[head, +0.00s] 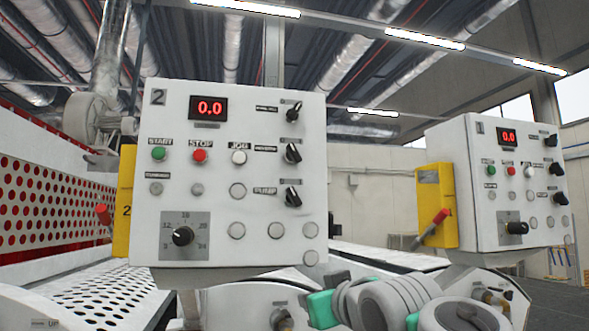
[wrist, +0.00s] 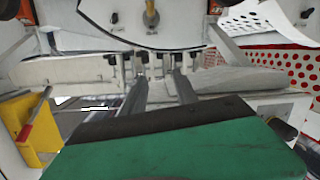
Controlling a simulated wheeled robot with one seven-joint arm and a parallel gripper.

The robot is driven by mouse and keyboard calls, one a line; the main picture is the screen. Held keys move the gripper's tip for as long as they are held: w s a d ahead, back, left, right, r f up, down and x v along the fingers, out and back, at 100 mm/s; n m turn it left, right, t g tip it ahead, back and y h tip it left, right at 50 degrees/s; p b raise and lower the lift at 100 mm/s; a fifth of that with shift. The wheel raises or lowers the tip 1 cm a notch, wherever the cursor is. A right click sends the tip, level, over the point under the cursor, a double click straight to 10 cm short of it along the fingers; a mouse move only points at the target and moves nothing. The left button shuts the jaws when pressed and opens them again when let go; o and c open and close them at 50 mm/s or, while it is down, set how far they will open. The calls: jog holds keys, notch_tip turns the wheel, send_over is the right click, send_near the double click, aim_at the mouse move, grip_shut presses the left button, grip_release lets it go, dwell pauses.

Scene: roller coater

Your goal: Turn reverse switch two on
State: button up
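The control panel marked 2 (head: 225,235) stands upright at the left in the head view. Its reverse switch (head: 293,153) is the middle of three black rotary knobs in the right column, beside a small label. Its knob looks tilted, from upper left to lower right. My arm shows low in the head view, below and right of this panel, apart from the switch. In the wrist view, a green and dark part of my gripper (wrist: 170,122) fills the bottom. Nothing held is visible.
Above and below the switch are another black knob (head: 293,112) and the pump knob (head: 293,197). A dial (head: 183,236) sits lower left. Panel 1 (head: 480,220) stands at the right. A yellow box (head: 124,200) with a red handle adjoins panel 2. The space before panel 2's face looks clear.

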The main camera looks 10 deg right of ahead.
notch_tip(320, 180, up, 12)
jog(key=s+n+t, duration=0.2)
jog(key=t, duration=0.1)
jog(key=n+t+y, duration=0.2)
jog(key=n+y, duration=0.1)
jog(key=n, duration=0.1)
send_near(295, 152)
jog(key=w, duration=0.2)
jog(key=p+x, duration=0.1)
jog(key=x, duration=0.1)
jog(key=p+x, duration=0.1)
jog(key=x, duration=0.1)
jog(key=r+p+x, duration=0.1)
jog(key=x, duration=0.1)
jog(key=shift+a, duration=0.25)
jog(key=shift+w, duration=0.45)
jog(key=shift+c, duration=0.4)
grip_shut()
